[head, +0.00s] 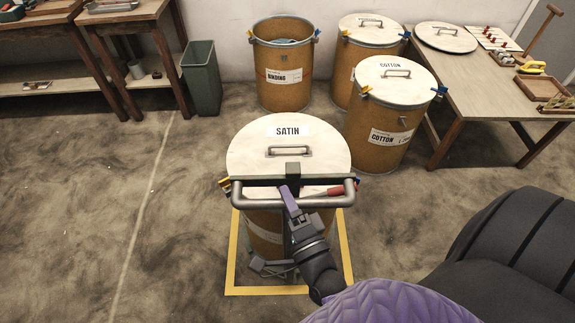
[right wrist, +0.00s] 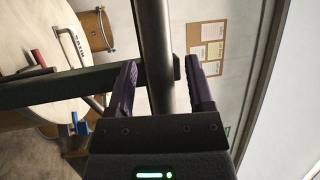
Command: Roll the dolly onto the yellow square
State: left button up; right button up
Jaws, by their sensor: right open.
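The SATIN drum (head: 250,150) has a pale lid with a handle and stands on the dolly (head: 270,267), whose dark base shows low at the drum's foot. The dolly's grey push handle (head: 240,199) crosses in front of the drum. The yellow square (head: 232,262) is an outline on the floor; its left, near and right sides show around the dolly, and its far side is hidden. My right gripper (head: 290,194) is at the handle. In the right wrist view its open fingers (right wrist: 162,75) stand on either side of the handle bar (right wrist: 155,50). My left gripper is out of view.
An open BINDING drum (head: 283,95) and two COTTON drums (head: 375,150) (head: 340,85) stand behind. A green bin (head: 202,80) and wooden benches (head: 130,20) are at the back left. A table (head: 465,85) stands at right. The left floor is clear.

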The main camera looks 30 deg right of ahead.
jog(key=v, duration=1)
